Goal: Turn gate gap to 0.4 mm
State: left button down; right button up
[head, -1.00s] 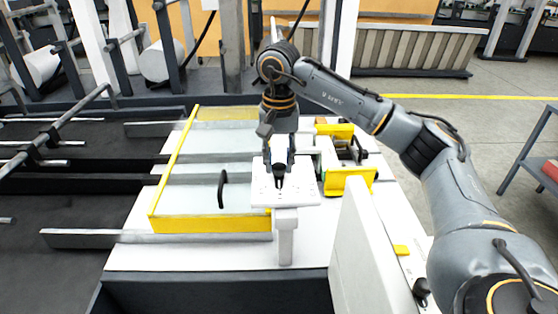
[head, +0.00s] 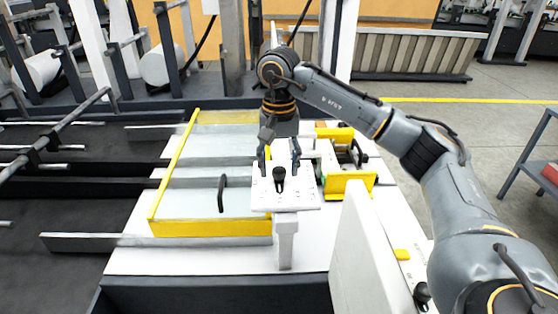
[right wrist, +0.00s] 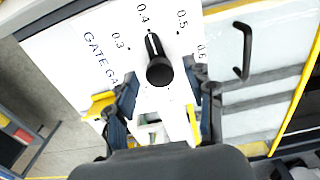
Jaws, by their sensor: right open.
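The black gate gap knob (head: 279,180) stands on a white dial plate (head: 300,198) on a post. In the right wrist view, the knob (right wrist: 159,66) has a white line on its pointer, which is aimed at the 0.4 mark. The printed 0.3, 0.4, 0.5 and part of 0.6 show on the plate (right wrist: 95,22), with the "GATE GA…" lettering partly cut off. The open fingers also show in the right wrist view (right wrist: 168,96). My left gripper is not in view.
A clear guard with a yellow frame (head: 205,227) and black handle (head: 221,194) lies left of the plate. Yellow brackets (head: 347,184) stand to its right. A white upright panel (head: 360,250) stands at the front right. Dark belts (head: 60,215) lie at the left.

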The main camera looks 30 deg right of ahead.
aim_at(279, 169)
notch_tip(279, 169, up, 12)
dwell(0.6)
dwell(0.4)
